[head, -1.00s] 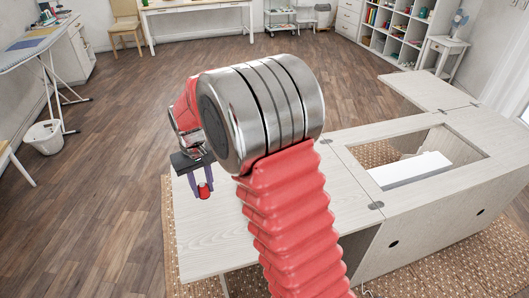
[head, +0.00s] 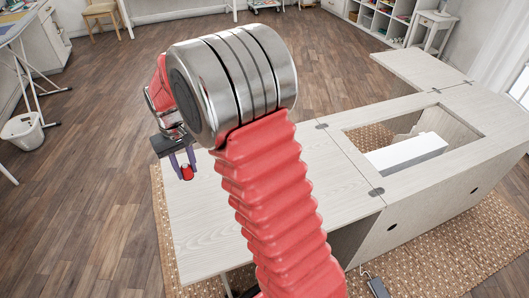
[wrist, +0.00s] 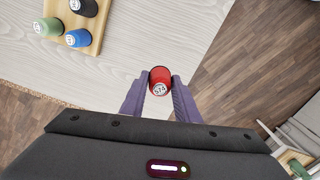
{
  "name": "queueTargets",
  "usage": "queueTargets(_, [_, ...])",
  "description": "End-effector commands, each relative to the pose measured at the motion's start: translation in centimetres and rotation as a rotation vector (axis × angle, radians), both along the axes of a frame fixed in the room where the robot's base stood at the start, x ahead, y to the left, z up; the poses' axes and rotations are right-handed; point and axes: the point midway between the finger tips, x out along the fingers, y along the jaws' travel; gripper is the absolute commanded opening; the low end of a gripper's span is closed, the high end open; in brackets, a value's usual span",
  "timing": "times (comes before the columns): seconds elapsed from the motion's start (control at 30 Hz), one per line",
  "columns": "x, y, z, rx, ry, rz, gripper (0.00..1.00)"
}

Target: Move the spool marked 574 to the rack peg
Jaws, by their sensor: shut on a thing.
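The red spool marked 574 (wrist: 160,76) is between the purple fingers of my gripper (wrist: 160,86), which is shut on it, in the wrist view. In the head view the same red spool (head: 187,173) hangs below my gripper (head: 184,166), near the left edge of the pale wooden cabinet top (head: 225,235). In the wrist view the spool shows over the tabletop's edge with the floor beyond. I cannot tell its height above the top. I do not make out a rack peg in either view.
A wooden tray (wrist: 97,32) with a green spool (wrist: 47,27), a blue spool (wrist: 78,38) and a black spool (wrist: 84,7) is on the tabletop. The cabinet has a rectangular opening with a white block (head: 405,152). My arm hides part of the tabletop.

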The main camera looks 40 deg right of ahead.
Motion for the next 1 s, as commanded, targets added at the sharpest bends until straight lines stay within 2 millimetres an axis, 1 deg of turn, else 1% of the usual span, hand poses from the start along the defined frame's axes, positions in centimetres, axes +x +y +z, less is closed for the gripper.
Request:
queueTargets(0.17, [-0.3,-1.4,0.1,0.0,0.0,0.012,0.08])
queueTargets(0.27, [-0.7,-3.4,0.3,0.0,-0.001,0.041,0.08])
queueTargets(0.37, [-1.6,-6.2,0.6,0.0,-0.001,0.088,0.08])
queueTargets(0.47, [-2.8,-9.5,0.9,0.0,-0.001,0.148,0.08])
queueTargets(0.5, [-3.4,-10.8,1.0,0.0,-0.001,0.174,0.08])
queueTargets(0.7, [-6.7,-16.9,1.5,0.0,-0.001,0.3,0.08])
queueTargets(0.8, [-8.4,-19.4,1.8,0.0,-0.001,0.36,0.08])
queueTargets(0.9, [-9.8,-21.2,1.9,0.0,-0.001,0.408,0.08])
queueTargets(1.0, [-10.6,-22.2,2.0,0.001,-0.001,0.438,0.08])
